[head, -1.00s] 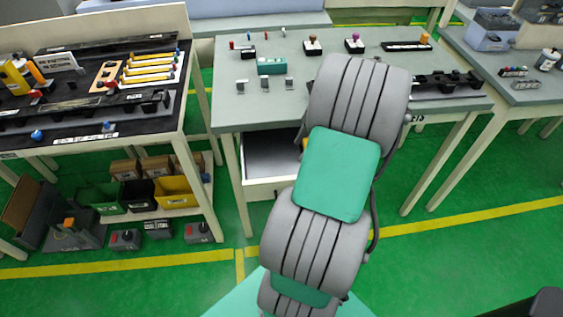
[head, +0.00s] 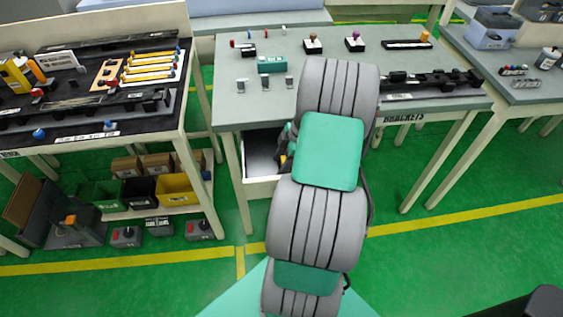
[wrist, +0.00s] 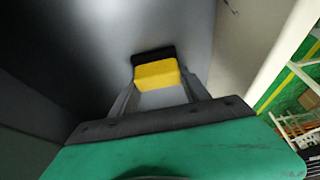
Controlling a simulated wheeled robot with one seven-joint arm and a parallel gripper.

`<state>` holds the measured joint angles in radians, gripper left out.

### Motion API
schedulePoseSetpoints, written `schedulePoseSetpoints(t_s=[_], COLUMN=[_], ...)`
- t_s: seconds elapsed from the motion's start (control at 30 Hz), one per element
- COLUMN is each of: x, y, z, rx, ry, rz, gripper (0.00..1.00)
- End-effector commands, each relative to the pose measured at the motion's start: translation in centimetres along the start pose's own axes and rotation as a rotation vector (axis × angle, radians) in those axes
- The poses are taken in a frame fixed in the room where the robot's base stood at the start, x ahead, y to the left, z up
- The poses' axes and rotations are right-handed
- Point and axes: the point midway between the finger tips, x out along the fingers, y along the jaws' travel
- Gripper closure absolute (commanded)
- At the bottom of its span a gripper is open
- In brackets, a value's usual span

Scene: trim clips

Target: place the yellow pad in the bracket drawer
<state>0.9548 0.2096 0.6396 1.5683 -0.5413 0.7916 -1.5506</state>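The yellow pad (wrist: 157,73), with a black strip along its far edge, sits between the two fingertips of my gripper (wrist: 158,78) in the wrist view. The fingers touch its sides, and it looks held. In the head view a small yellow spot of it (head: 283,161) shows beside my gripper (head: 287,150). My gripper is at the open drawer (head: 262,187) under the middle table, over its right part. My arm hides the drawer's right side. In the wrist view grey surfaces surround the pad; whether it touches the drawer floor I cannot tell.
The middle table (head: 225,103) carries small parts, a teal block (head: 271,64) and a black rail (head: 430,82). A "BRACKETS" label (head: 404,117) is on its front edge. A left bench (head: 90,143) has bins below.

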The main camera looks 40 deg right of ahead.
Motion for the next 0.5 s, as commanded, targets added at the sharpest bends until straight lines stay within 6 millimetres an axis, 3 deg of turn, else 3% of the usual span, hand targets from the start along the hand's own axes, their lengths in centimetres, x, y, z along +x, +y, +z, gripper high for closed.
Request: schedulePoseSetpoints(t_s=[0.23, 0.5], x=[-0.04, -0.26], y=[-0.02, -0.01], z=[-0.02, -0.11], rx=[0.000, 0.000], ry=[0.000, 0.000], rz=[0.000, 0.000], gripper=[0.25, 0.24])
